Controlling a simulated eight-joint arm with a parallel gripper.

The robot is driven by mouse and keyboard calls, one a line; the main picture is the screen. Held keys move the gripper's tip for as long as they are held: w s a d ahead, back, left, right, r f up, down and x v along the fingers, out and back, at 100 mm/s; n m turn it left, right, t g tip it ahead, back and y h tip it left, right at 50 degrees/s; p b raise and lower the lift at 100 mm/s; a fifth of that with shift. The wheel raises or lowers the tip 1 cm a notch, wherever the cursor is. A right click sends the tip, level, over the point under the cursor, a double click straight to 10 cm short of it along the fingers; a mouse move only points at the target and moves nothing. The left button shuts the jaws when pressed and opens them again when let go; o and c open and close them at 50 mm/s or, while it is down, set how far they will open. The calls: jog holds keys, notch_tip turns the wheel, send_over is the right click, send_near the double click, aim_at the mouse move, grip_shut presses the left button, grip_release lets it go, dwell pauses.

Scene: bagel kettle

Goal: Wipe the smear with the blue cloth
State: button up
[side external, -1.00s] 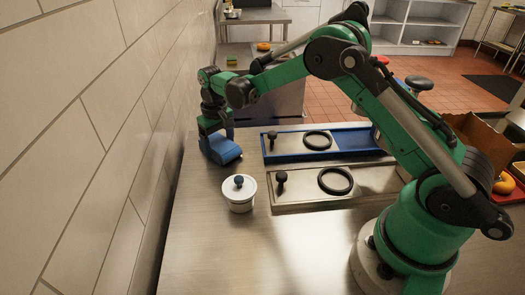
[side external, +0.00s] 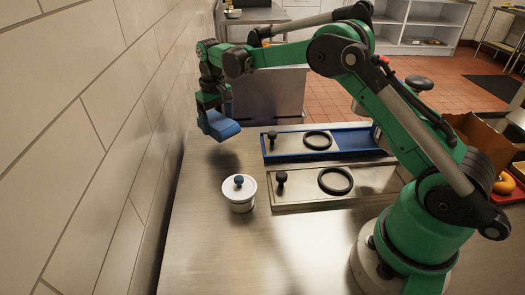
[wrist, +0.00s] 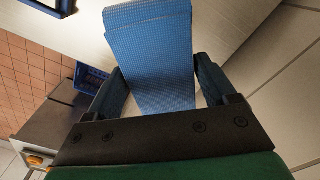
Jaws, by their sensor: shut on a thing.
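The blue cloth (side external: 220,125) is held in my gripper (side external: 212,110), raised above the steel counter near the tiled wall in the side external view. In the wrist view the cloth (wrist: 150,50) hangs between the two dark blue fingers of my gripper (wrist: 158,90), which is shut on it. A faint dark patch, perhaps shadow, lies on the counter below the cloth. I cannot make out a smear in either view.
A white lidded pot (side external: 239,194) stands on the counter (side external: 215,260) in front of the cloth. To its right are a blue-framed tray (side external: 350,138) and a steel tray (side external: 305,200), each with a black ring. The tiled wall (side external: 90,130) is close on the left.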

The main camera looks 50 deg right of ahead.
jog(key=shift+r, duration=1.8)
jog(key=shift+s+a+r, duration=0.1)
jog(key=shift+s+r, duration=0.05)
jog(key=shift+r, duration=0.1)
jog(key=s+a+r, duration=0.3)
jog(key=s+r, duration=0.2)
jog(key=r, duration=0.1)
notch_tip(320, 180, up, 5)
jog(key=n, duration=1)
send_over(231, 260)
notch_tip(231, 260, down, 19)
jog(key=shift+f, duration=0.2)
jog(key=shift+f, duration=0.15)
